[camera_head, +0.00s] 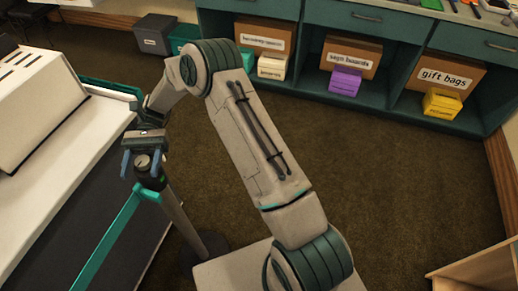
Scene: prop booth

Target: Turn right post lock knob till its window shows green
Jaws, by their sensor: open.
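My gripper (143,164) is at the left of the head view, pointing down, with its two bluish fingers apart. A small round silvery lock knob (143,161) shows between the fingers, on top of the dark head of a post (184,221). The fingers stand on either side of the knob; I cannot tell whether they touch it. A teal belt (108,234) runs from the post head toward the lower left.
A white-topped counter (85,137) with a pale box (35,100) stands close on the left. Teal shelving (400,52) with labelled cartons lines the back. A wooden edge (480,272) is at lower right. The brown floor (390,165) between is clear.

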